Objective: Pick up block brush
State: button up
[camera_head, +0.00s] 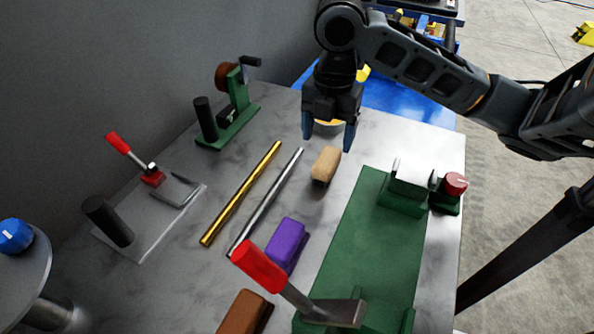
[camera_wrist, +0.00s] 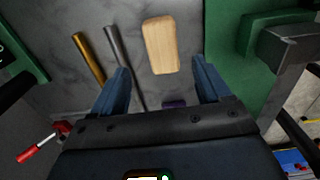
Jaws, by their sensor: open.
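A tan wooden block brush (camera_head: 326,163) with rounded corners lies on the grey table, with a darker underside at its near end. In the wrist view the tan block (camera_wrist: 160,45) lies beyond the fingertips, roughly centred between them. My gripper (camera_head: 329,137) is open and empty, pointing down above the table just behind the tan block. Both blue fingers (camera_wrist: 160,72) show apart in the wrist view, with nothing between them touching. A purple block (camera_head: 287,240) and a brown block (camera_head: 243,312) with dark undersides lie nearer the camera.
A gold rod (camera_head: 240,194) and a silver rod (camera_head: 265,202) lie left of the tan block. A green fixture (camera_head: 365,240) stands to its right. A red-handled clamp (camera_head: 150,176) and a green crank device (camera_head: 228,115) stand at left. A red-handled tool (camera_head: 300,295) is in front.

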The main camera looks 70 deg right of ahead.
aim_at(326, 159)
jog(key=shift+s+a+f+p, duration=0.1)
jog(key=shift+f+p, duration=0.15)
jog(key=shift+f, duration=1.7)
jog(key=shift+s+a+f+p, duration=0.1)
jog(key=shift+f+p, duration=0.15)
jog(key=shift+f, duration=1.65)
jog(key=c, duration=1.1)
jog(key=shift+o, duration=0.2)
jog(key=shift+r, duration=0.15)
